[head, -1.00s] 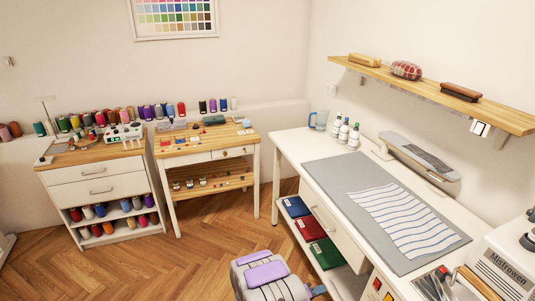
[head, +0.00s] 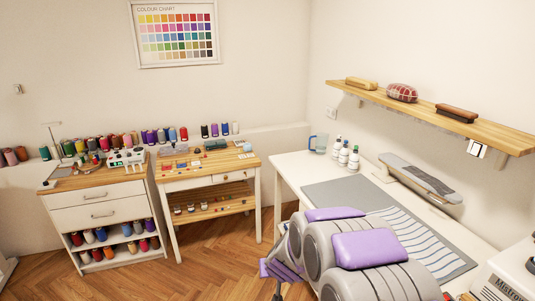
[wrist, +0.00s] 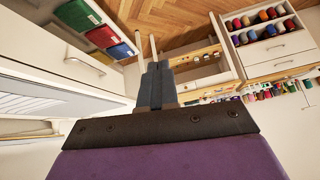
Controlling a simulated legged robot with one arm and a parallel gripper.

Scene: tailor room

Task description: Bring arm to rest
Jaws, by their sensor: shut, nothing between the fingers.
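My arm (head: 365,255) with its grey links and purple panels is raised at the lower middle and right of the head view, in front of the white table (head: 290,165). It hides part of the table and of the grey mat. In the wrist view, my gripper (wrist: 157,84) has its two dark fingers together, with nothing held between them. The fingers point out over the room, and that view is turned upside down. The wooden floor (wrist: 175,18) and the drawer units lie beyond the fingertips.
The white table carries a grey mat (head: 320,192), bottles (head: 344,152) and a small ironing board (head: 420,178). A wooden shelf (head: 430,108) hangs above. A wooden-topped table (head: 210,160) and a drawer unit (head: 100,210) stand at the back left. Floor (head: 150,275) is clear at the lower left.

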